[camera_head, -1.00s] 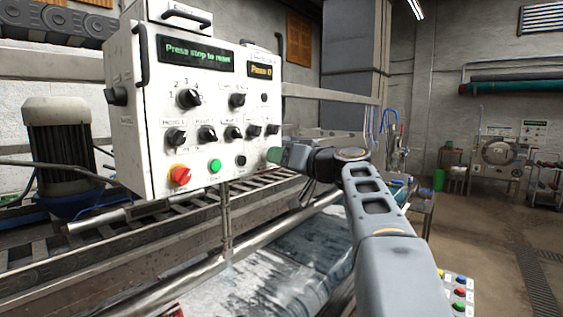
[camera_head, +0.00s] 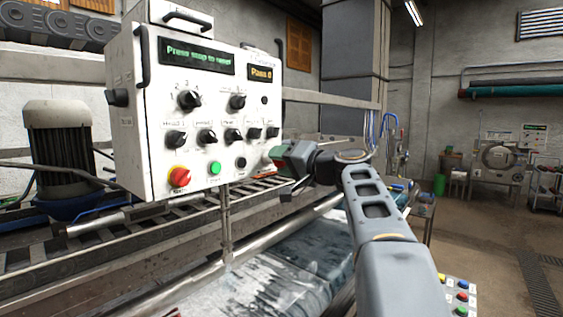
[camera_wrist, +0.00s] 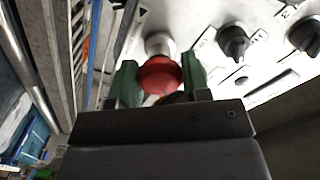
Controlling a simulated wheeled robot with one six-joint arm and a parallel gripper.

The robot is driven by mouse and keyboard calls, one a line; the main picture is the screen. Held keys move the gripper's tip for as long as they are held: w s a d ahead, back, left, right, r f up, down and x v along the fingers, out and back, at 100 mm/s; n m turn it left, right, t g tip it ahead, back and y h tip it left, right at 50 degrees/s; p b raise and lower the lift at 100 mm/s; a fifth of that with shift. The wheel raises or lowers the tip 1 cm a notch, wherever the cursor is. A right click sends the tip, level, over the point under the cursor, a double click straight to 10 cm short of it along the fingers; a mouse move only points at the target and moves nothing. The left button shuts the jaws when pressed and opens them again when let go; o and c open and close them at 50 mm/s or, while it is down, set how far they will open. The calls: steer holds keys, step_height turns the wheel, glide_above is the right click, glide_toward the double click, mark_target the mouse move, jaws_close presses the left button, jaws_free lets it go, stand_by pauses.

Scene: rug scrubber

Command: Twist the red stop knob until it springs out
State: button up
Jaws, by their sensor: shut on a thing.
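The red stop knob (camera_wrist: 160,76) is a round mushroom head on a pale metal collar at the panel's edge. In the wrist view it sits between the two green fingers of my gripper (camera_wrist: 157,85), which is shut on it. In the head view my gripper (camera_head: 278,160) is at the lower right of the white control box (camera_head: 130,130), and only a sliver of the red knob (camera_head: 275,153) shows beside it. From these views I cannot tell whether the knob is in or out.
The box also has several black selector knobs (camera_head: 189,100), a green button (camera_head: 214,167) and another red knob on a yellow base (camera_head: 179,178). Its screen (camera_head: 196,57) shows green text. A metal rail (camera_head: 250,240) runs below. Open floor (camera_head: 490,260) lies to the right.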

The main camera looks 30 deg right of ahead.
stand_by(0.3)
steer(key=o, duration=0.9)
steer(key=shift+s, duration=0.1)
steer(key=b+v, duration=0.3)
steer(key=v, duration=1)
steer(key=shift+s+d, duration=0.25)
steer(key=shift+s, duration=0.05)
